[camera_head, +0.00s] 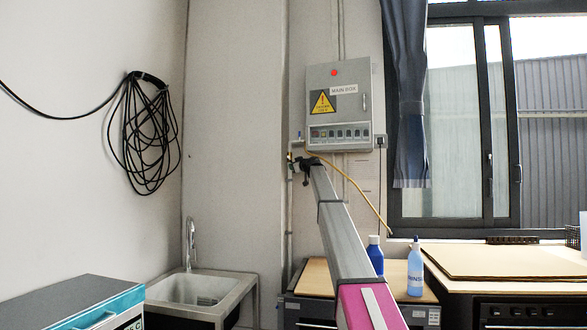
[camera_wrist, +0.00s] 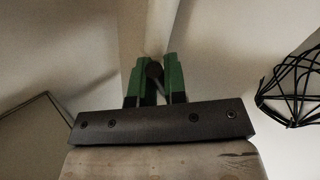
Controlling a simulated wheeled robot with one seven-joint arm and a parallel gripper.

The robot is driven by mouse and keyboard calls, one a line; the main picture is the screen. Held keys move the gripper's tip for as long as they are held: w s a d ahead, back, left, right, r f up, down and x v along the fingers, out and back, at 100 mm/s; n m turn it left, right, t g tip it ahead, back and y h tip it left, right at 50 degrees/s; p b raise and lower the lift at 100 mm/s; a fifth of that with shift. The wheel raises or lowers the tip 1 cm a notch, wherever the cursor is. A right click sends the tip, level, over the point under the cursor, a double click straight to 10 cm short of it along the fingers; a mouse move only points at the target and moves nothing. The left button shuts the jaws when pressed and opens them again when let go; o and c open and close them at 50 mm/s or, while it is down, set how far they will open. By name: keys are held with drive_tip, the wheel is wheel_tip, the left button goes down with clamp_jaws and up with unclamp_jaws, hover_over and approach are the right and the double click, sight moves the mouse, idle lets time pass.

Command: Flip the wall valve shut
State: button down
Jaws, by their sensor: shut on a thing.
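The wall valve (camera_head: 290,157) is a small part with a bit of yellow on a thin vertical pipe, just left of the grey main box in the head view. My gripper (camera_head: 302,164) is at the valve, at the far end of my extended arm, and partly covers it. In the wrist view my gripper (camera_wrist: 154,84) has two green-faced fingers closed on a dark, round-ended piece, the valve handle (camera_wrist: 154,70). The handle's exact angle is too small and dark to tell.
The main box (camera_head: 350,110) hangs right beside the valve, with a yellow hose (camera_head: 368,200) running below it. A coiled black cable (camera_head: 147,135) hangs on the left wall. A sink (camera_head: 195,290) stands below left. Bottles (camera_head: 415,270) stand on a bench at the right.

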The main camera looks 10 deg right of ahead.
drive_tip(key=shift+s+d+r+n+g+h, duration=0.2)
drive_tip(key=shift+d+r+n+g+h, duration=0.3)
drive_tip(key=shift+n+g+h, duration=0.3)
drive_tip(key=c, duration=1.2)
unclamp_jaws()
drive_tip(key=shift+o, duration=0.2)
drive_tip(key=shift+s+d, duration=0.1)
drive_tip(key=v, duration=1)
drive_tip(key=shift+s+d, duration=0.2)
drive_tip(key=shift+d, duration=0.05)
